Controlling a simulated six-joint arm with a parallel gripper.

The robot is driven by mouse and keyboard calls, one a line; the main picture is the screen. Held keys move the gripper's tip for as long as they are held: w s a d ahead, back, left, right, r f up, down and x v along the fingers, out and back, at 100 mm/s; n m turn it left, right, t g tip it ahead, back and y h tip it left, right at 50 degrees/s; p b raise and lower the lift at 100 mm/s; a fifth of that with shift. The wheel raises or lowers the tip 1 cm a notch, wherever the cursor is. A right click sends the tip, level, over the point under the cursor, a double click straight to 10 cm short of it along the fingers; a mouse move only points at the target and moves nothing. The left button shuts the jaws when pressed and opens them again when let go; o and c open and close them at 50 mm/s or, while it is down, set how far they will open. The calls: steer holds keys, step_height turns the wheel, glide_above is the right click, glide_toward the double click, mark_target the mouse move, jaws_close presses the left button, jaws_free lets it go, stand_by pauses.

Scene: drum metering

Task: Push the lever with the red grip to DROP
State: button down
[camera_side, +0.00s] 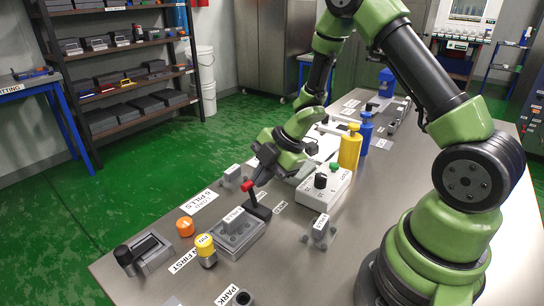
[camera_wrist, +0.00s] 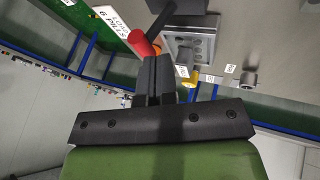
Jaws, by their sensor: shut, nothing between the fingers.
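The lever has a red grip (camera_side: 247,186) on a dark shaft that rises from a black base (camera_side: 260,212) on the bench. In the side view the shaft leans up and to the left. My gripper (camera_side: 258,180) is shut and empty, with its tips right beside the red grip. In the wrist view the red grip (camera_wrist: 143,43) is just beyond the closed fingers (camera_wrist: 155,62); I cannot tell whether they touch. Small labels lie on the bench by the lever base, but their words are too small to read.
A grey block (camera_side: 236,236) stands left of the lever base, with an orange cap (camera_side: 185,226) and a yellow-capped bottle (camera_side: 206,252) nearby. A white control box (camera_side: 325,186) and a yellow bottle (camera_side: 350,148) stand to the right.

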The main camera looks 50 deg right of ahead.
steer(key=a+v, duration=0.1)
steer(key=v, duration=1.1)
steer(key=w+d+r+m+t+h, duration=0.2)
steer(key=w+m+h, duration=0.15)
steer(key=m, duration=0.55)
steer(key=w+d+r+m+t+h, duration=0.2)
steer(key=w+r+m+h, duration=0.15)
steer(key=m, duration=0.45)
steer(key=s+a+f+m+g+y, duration=0.3)
steer(key=a+m+g, duration=0.4)
steer(key=m, duration=1.1)
steer(key=shift+t, duration=0.6)
steer(key=x, duration=1.1)
steer(key=shift+a+f, duration=0.3)
steer(key=shift+f, duration=0.1)
steer(key=shift+x, duration=0.85)
